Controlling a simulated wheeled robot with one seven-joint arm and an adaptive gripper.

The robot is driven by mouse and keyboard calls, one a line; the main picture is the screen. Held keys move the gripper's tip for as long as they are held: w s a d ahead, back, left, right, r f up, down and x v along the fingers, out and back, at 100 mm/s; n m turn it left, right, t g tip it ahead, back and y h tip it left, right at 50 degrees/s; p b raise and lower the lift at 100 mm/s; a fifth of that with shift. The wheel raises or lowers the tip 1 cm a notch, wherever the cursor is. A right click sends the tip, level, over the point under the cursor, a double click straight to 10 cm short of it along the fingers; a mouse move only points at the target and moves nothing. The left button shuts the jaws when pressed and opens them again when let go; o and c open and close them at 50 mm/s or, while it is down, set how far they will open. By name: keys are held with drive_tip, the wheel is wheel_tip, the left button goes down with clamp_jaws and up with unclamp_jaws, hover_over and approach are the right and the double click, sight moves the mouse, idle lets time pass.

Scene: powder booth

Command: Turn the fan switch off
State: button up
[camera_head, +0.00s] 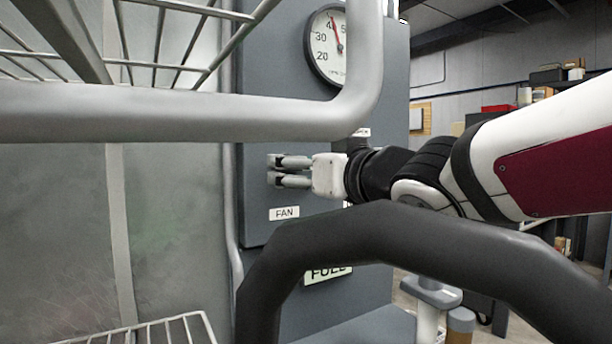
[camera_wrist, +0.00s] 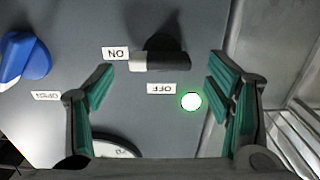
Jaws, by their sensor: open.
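In the wrist view, the fan switch (camera_wrist: 172,62) is a black rotary knob on the grey panel. Its pale tip points left, beside the ON label (camera_wrist: 116,53). The OFF label (camera_wrist: 162,88) sits below it in that view. My gripper (camera_wrist: 160,78) is open, with its green-padded fingers apart on either side of the knob; I cannot tell whether they touch it. In the head view, my gripper (camera_head: 276,171) is at the panel face just above the FAN label (camera_head: 284,212), and the knob is not clearly visible there.
A green light (camera_wrist: 191,101) glows near the right finger. A blue knob (camera_wrist: 24,58) with an OPEN label is at the left. A dial gauge (camera_head: 326,50) is above my gripper. A thick grey rail (camera_head: 180,112) and a dark curved bar (camera_head: 400,222) cross the foreground.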

drive_tip(key=shift+x, duration=1.45)
drive_tip(key=c, duration=1.2)
drive_tip(key=shift+o, duration=0.2)
